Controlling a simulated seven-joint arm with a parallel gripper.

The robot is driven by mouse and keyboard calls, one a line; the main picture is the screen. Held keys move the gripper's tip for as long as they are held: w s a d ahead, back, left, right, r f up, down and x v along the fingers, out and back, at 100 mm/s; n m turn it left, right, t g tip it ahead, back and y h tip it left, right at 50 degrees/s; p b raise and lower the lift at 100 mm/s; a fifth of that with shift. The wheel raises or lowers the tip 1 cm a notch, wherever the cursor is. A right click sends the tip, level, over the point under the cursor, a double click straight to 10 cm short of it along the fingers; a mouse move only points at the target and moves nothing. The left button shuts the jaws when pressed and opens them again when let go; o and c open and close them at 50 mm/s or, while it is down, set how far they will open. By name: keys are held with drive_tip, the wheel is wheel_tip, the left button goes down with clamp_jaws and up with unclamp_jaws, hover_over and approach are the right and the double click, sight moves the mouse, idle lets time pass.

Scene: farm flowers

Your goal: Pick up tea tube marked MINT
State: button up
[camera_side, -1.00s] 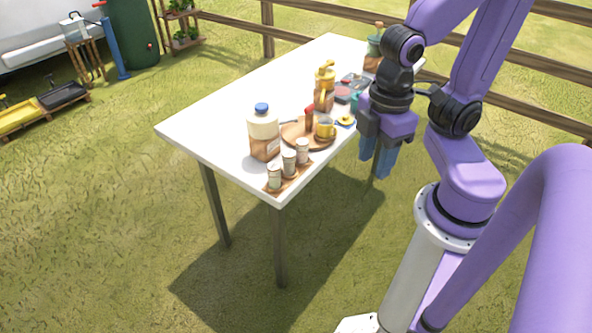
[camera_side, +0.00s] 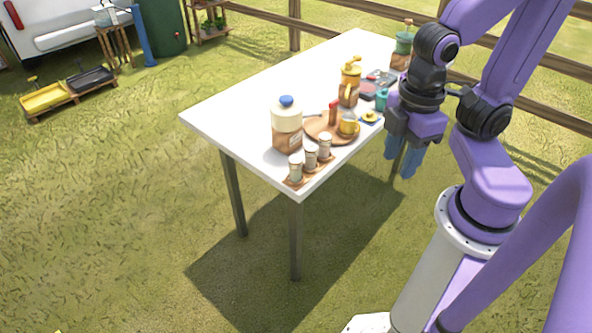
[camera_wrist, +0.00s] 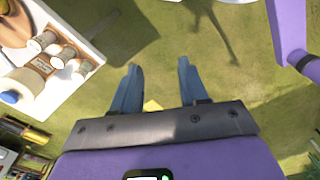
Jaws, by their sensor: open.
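Three small tea tubes with pale lids stand in a row on a brown wooden holder (camera_side: 290,183) at the table's near corner. They are a front tube (camera_side: 296,168), a middle tube (camera_side: 310,158) and a back tube (camera_side: 325,145). The labels are too small to read, so I cannot tell which is MINT. The wrist view shows the tubes (camera_wrist: 66,54) at the upper left. My gripper (camera_side: 400,165) has blue fingers pointing down, apart and empty, off the table's right edge. In the wrist view its fingertips (camera_wrist: 160,66) have only grass between them.
A jar with a blue cap (camera_side: 287,122) stands just behind the tubes on the white table (camera_side: 225,110). A round wooden tray (camera_side: 320,128) holds a yellow cup (camera_side: 348,125). A yellow-topped dispenser (camera_side: 349,85) stands farther back. The table's left side is clear.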

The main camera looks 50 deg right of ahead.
drive_tip(key=o, duration=0.5)
drive_tip(key=shift+c, duration=0.2)
drive_tip(key=w+a+f+n+t+h, duration=0.1)
drive_tip(key=w+a+f+n+h, duration=0.1)
drive_tip(key=w+a+f+h, duration=0.4)
drive_tip(key=w+a+f+n+h, duration=0.1)
drive_tip(key=w+f+n+h, duration=0.2)
drive_tip(key=w, duration=0.5)
drive_tip(key=n+t+h, duration=0.6)
drive_tip(key=t+h, duration=0.1)
approach(294, 167)
drive_tip(key=x, duration=0.5)
drive_tip(key=shift+d, duration=0.15)
drive_tip(key=shift+x, duration=3.3)
